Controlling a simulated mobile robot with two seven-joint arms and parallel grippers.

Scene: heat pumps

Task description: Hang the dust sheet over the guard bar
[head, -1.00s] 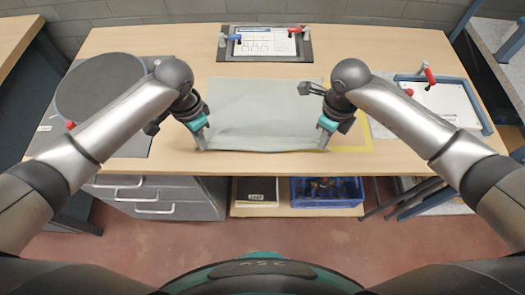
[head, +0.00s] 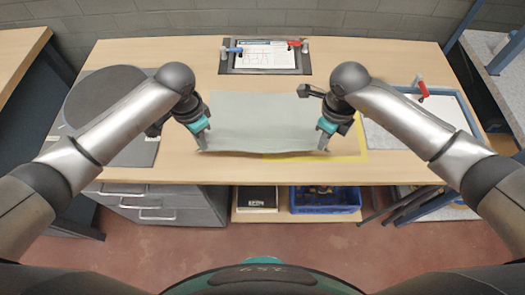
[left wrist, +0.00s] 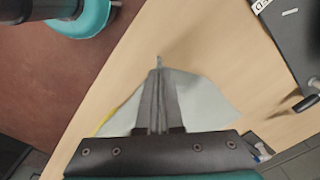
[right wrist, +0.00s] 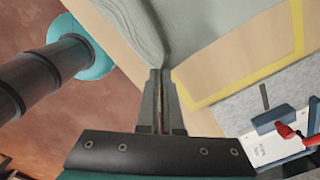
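The dust sheet (head: 262,120) is a pale grey-green cloth spread above the wooden bench top. My left gripper (head: 201,146) is shut on its near left corner. In the left wrist view, the closed fingers (left wrist: 158,72) pinch a small tip of the sheet (left wrist: 205,105). My right gripper (head: 323,147) is shut on the near right corner. In the right wrist view, the sheet (right wrist: 190,30) gathers into folds at the closed fingers (right wrist: 162,75). The near edge runs almost straight between both grippers. I cannot make out a guard bar in these views.
A yellow outline (head: 362,140) on the bench (head: 300,175) lies partly under the sheet. A clamped drawing board (head: 266,57) stands behind, a round dark disc (head: 103,97) left, and a blue-framed panel (head: 425,112) right. Drawers (head: 165,203) and a blue crate (head: 325,198) are below.

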